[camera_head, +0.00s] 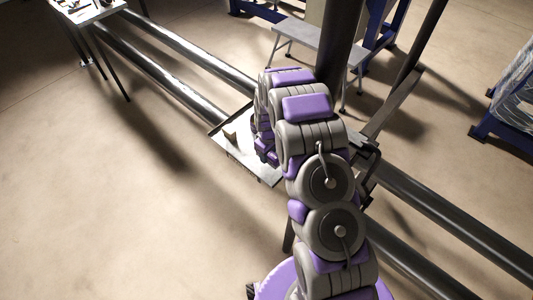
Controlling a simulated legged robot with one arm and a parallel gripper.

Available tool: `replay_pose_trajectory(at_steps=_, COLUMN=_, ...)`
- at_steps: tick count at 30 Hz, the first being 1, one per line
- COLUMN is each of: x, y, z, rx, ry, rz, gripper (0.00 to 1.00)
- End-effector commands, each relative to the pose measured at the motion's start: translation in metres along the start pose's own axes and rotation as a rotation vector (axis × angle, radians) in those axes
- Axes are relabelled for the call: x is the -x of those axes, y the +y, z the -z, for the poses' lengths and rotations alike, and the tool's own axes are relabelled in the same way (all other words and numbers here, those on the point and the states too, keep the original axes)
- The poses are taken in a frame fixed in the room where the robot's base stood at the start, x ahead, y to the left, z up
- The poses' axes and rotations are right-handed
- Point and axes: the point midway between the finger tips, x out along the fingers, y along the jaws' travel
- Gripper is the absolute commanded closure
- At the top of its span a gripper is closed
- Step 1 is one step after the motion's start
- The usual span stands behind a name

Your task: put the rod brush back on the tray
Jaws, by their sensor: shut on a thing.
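My gripper (266,156) is at the far end of my purple and grey arm, low over a pale metal tray (268,179). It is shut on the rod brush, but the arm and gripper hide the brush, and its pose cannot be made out. Part of the tray is also hidden behind the arm. A small brownish item (231,133) shows at the tray's left part, too small to identify. I cannot tell whether the held brush touches the tray.
Long dark pipes (160,72) run diagonally past the tray. A table (84,14) with small items stands at top left. A grey bench (310,41) and a dark upright post (340,40) stand behind my arm. A wrapped load (515,95) is at right. The left floor is clear.

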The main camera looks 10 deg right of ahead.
Motion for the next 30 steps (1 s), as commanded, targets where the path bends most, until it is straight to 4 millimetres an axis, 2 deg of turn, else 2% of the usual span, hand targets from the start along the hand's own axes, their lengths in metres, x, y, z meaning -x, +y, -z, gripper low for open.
replay_pose_trajectory(at_steps=30, x=-0.016, y=-0.002, z=0.001, rx=0.002, ry=-0.001, rz=-0.002, gripper=0.84)
